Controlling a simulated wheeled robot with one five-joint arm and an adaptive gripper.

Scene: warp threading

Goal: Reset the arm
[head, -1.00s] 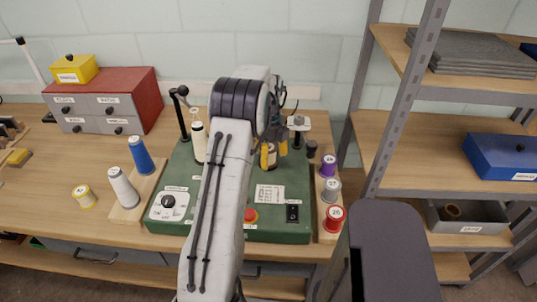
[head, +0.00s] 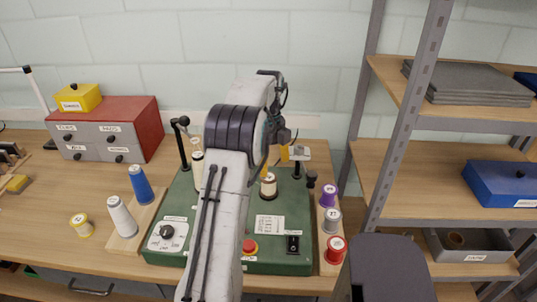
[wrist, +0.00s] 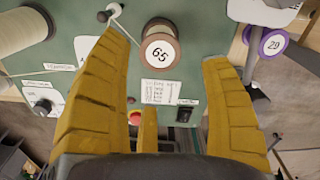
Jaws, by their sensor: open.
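My gripper shows in the wrist view (wrist: 165,85) as yellow ribbed fingers spread wide with nothing held between them. In the head view my arm reaches over the green warping machine (head: 188,205), and the gripper is partly hidden behind my wrist. A spool marked 65 (wrist: 160,45) stands on the machine beyond the fingertips, apart from them. The same spool shows in the head view (head: 268,187). A red button (head: 249,246), a black switch (head: 293,244) and a dial (head: 167,232) are on the machine's front.
Purple (head: 328,195), grey (head: 332,219) and red (head: 335,247) spools stand on a strip at the right. Blue (head: 141,184) and white (head: 122,216) spools stand at the left. A red drawer box (head: 146,126) is behind. A metal shelf (head: 392,130) rises at the right.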

